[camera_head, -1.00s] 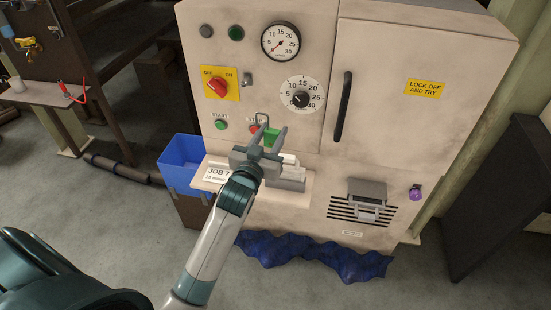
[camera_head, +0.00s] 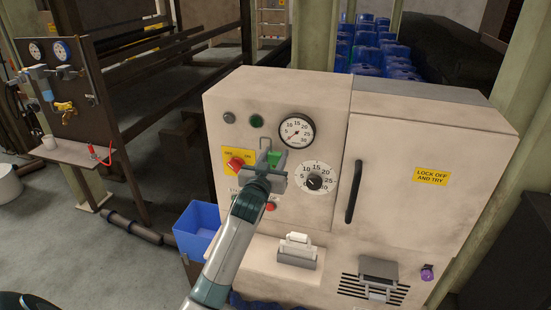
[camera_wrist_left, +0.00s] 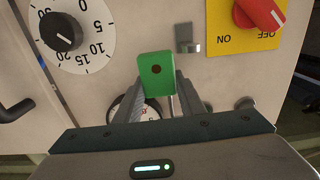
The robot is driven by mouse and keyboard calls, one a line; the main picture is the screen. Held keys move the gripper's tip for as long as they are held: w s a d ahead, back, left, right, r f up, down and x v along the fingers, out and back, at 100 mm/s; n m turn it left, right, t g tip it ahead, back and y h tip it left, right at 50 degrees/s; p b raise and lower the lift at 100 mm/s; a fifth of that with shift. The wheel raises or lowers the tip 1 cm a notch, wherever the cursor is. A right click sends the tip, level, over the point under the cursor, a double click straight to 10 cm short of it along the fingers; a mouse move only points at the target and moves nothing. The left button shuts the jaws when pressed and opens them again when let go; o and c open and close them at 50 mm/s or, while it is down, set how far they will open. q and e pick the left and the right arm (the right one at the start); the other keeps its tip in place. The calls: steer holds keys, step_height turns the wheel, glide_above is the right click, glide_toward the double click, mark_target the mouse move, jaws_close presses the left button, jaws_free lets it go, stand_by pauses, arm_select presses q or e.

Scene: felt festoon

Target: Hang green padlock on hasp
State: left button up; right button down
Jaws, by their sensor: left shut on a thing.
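The green padlock (camera_head: 275,158) is between the fingers of my left gripper (camera_head: 268,166), which is shut on it in front of the panel. In the left wrist view, the padlock's green body (camera_wrist_left: 155,76) with a dark round spot faces me between the fingers. The grey metal hasp (camera_wrist_left: 188,39) is on the panel beside the red switch, to the upper right of the padlock and apart from it in that picture. In the head view, my gripper and the padlock mostly cover the hasp. My right gripper is out of view.
The red rotary switch (camera_head: 236,163) on its yellow plate is close left of my gripper. A numbered dial (camera_head: 314,182), a gauge (camera_head: 296,132) and a black door handle (camera_head: 354,190) are to the right. A blue bin (camera_head: 196,228) stands lower left.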

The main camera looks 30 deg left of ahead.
arm_select(q)
steer(key=shift+r, duration=0.1)
steer(key=shift+p, duration=0.3)
steer(key=shift+f+b, duration=1.45)
steer(key=shift+f, duration=0.95)
steer(key=shift+p, duration=0.65)
steer(key=shift+f+b, duration=1.65)
steer(key=shift+f, duration=0.95)
steer(key=o, duration=1.3)
steer(key=shift+f, duration=0.1)
steer(key=shift+s, duration=0.15)
steer(key=b+v, duration=0.4)
steer(key=v, duration=1.3)
